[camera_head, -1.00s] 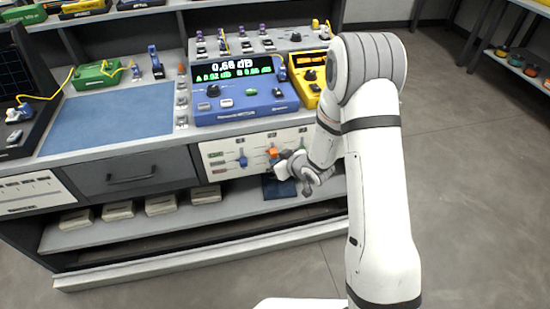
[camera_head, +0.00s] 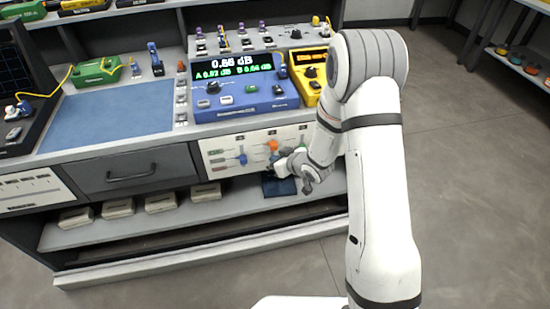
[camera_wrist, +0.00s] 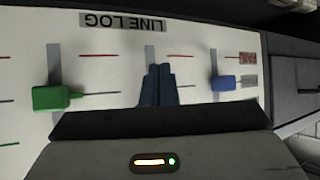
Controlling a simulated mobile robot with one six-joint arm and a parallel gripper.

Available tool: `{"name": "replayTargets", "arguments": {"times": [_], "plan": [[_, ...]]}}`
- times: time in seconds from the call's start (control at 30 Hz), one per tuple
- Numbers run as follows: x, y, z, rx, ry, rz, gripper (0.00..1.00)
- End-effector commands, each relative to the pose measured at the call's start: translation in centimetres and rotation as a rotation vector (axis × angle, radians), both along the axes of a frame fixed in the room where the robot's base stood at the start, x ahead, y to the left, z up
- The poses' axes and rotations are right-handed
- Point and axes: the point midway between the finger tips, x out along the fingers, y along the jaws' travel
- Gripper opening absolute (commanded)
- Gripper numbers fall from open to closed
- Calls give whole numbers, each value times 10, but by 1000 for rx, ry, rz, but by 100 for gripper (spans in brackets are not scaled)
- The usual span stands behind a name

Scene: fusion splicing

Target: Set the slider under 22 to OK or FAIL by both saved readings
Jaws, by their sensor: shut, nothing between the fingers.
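The slider panel (camera_head: 208,146) on the bench front carries a blue slider (camera_head: 243,158), an orange slider (camera_head: 273,146) and a green slider (camera_head: 303,150). The number labels above them are too small to read. My gripper (camera_wrist: 158,88) is shut and empty over the middle slot, between the green slider (camera_wrist: 52,97) and the blue slider (camera_wrist: 224,83) in the wrist view. The orange slider is hidden there; in the head view it shows just above my gripper. The blue console's display (camera_head: 233,66) shows 0.66 dB, with small A and B readings in green, hard to read.
In the upside-down wrist view, a LINE LOG label (camera_wrist: 122,22) and a red plate (camera_wrist: 247,58) show. A drawer (camera_head: 130,172) is left of the panel. A lower shelf holds several pale boxes (camera_head: 160,203) and a dark blue item (camera_head: 279,187). A yellow device (camera_head: 310,70) stands right of the console.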

Motion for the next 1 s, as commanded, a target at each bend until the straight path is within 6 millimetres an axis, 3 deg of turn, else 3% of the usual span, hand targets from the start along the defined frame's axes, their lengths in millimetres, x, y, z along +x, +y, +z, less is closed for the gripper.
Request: {"name": "replayTargets", "arguments": {"times": [1.0], "plan": [[-67,-20,0,0,0,-1,0]]}}
